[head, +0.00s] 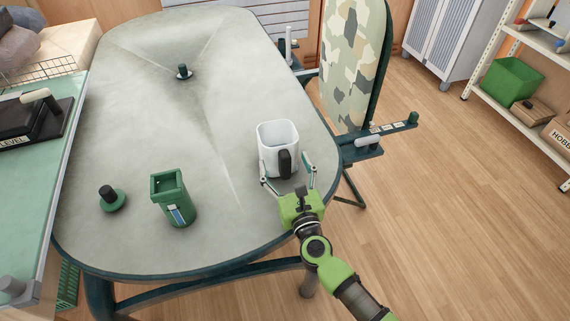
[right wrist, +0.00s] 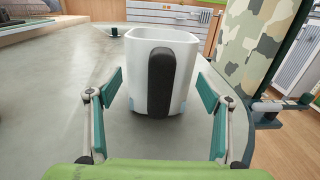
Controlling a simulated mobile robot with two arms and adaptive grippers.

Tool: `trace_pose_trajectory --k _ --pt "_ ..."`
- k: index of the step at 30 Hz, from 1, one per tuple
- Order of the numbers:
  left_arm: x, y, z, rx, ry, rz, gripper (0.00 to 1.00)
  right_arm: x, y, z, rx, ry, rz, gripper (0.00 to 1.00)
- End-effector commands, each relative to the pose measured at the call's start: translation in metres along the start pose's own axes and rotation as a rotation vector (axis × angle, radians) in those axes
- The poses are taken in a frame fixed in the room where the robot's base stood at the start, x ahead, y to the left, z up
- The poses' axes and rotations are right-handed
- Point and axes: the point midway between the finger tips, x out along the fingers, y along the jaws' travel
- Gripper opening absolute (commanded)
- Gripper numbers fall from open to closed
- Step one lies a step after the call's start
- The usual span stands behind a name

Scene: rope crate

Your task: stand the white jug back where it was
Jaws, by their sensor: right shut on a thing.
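The white jug (head: 270,146) is upright at the right side of the grey table (head: 215,225), its dark handle turned toward my right gripper. My right gripper (head: 289,172) is shut on the jug, with one finger on each side of it. In the right wrist view the jug (right wrist: 187,85) is between the two teal fingers (right wrist: 160,100), the black handle in the middle. I cannot tell whether its base touches the table or is just above it. My left gripper is not in view.
A green container (head: 174,205) and a small green knobbed weight (head: 112,202) stand on the table at front left. A dark knobbed piece (head: 184,72) is farther back. The middle of the table is clear.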

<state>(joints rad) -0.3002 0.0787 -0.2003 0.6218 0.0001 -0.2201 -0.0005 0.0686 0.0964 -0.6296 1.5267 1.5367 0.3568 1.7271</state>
Motion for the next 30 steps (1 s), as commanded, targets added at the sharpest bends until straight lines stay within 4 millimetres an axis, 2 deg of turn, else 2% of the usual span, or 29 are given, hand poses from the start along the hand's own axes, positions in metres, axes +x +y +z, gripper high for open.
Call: trace_pose_trajectory --k 12,13,15,27,30 --pt "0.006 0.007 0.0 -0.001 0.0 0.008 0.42 0.001 0.0 -0.002 0.0 -0.008 -0.001 0.42" --pt "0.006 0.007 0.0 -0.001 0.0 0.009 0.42 0.001 0.0 -0.002 0.0 -0.008 -0.001 0.75" --pt "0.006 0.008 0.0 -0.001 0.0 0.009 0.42 0.001 0.0 -0.002 0.0 -0.007 -0.001 0.92" --pt "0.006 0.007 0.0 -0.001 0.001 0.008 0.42 -0.001 0.0 -0.008 0.0 0.004 0.0 0.92" --pt "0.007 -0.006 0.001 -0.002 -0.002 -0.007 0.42 -0.001 0.0 -0.008 0.0 0.003 0.0 0.92"
